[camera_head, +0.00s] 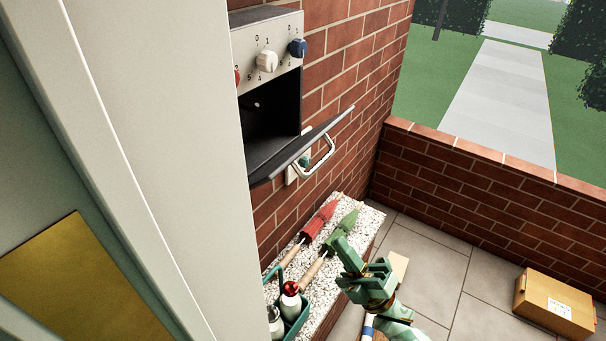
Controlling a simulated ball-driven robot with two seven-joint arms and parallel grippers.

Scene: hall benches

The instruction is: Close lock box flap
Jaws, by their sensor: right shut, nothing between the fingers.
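The lock box (270,30) is fixed to the brick wall, with a pale front panel carrying knobs marked with numbers. Below the panel is its dark open compartment (272,118). The dark flap (290,158) hangs open, tilted outward from the bottom of the opening, with a pale metal handle (322,160) on its underside. My right gripper (345,252) is shut and empty. It appears below the flap in the picture, apart from it, beside the speckled ledge. My left gripper is out of view. A large pale surface on the left hides the box's left part.
The speckled ledge (325,238) holds a red-headed tool (319,221), a green-headed tool (342,232) and a teal caddy (302,322) with bottles. A cardboard box (555,303) stands on the paved floor (440,260). A low brick wall (470,180) bounds the right side.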

